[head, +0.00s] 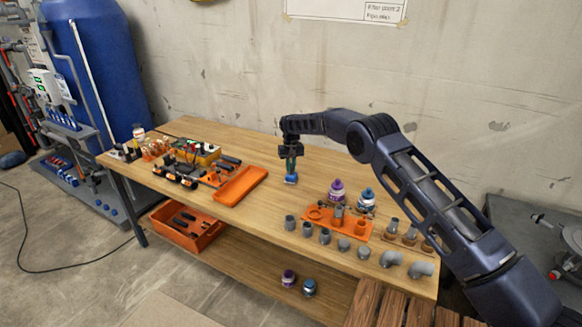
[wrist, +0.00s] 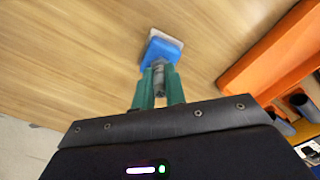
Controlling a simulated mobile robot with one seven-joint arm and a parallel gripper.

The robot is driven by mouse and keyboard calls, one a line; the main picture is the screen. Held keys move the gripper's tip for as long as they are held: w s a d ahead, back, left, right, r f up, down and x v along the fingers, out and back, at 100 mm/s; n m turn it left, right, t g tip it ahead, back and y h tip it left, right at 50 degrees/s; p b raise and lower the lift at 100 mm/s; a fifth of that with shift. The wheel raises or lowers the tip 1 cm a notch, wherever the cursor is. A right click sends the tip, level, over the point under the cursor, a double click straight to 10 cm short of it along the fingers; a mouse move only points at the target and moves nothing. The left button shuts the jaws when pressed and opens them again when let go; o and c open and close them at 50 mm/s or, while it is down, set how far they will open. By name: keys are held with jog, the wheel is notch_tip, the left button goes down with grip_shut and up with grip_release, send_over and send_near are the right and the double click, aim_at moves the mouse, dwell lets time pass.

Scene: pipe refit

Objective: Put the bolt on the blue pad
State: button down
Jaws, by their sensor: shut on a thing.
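My gripper (head: 290,168) is over the middle of the wooden workbench, pointing down. In the wrist view its two teal fingers (wrist: 158,88) are shut on a small grey bolt (wrist: 159,76). The bolt's far end is at the near edge of the blue pad (wrist: 158,50); I cannot tell whether it touches. The pad has a pale strip along its far side. In the head view the blue pad (head: 291,179) shows just below the fingertips, and the bolt is too small to make out.
An orange tray (head: 241,185) lies to the left, with tools and a yellow box (head: 197,151) beyond. To the right are purple (head: 337,191) and blue (head: 366,200) bottles, an orange holder (head: 326,215) and several grey pipe fittings (head: 343,244). The wood around the pad is clear.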

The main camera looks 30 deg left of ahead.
jog(key=shift+f, duration=0.1)
jog(key=c, duration=1.5)
grip_release()
jog(key=shift+o, duration=0.2)
notch_tip(320, 180, up, 12)
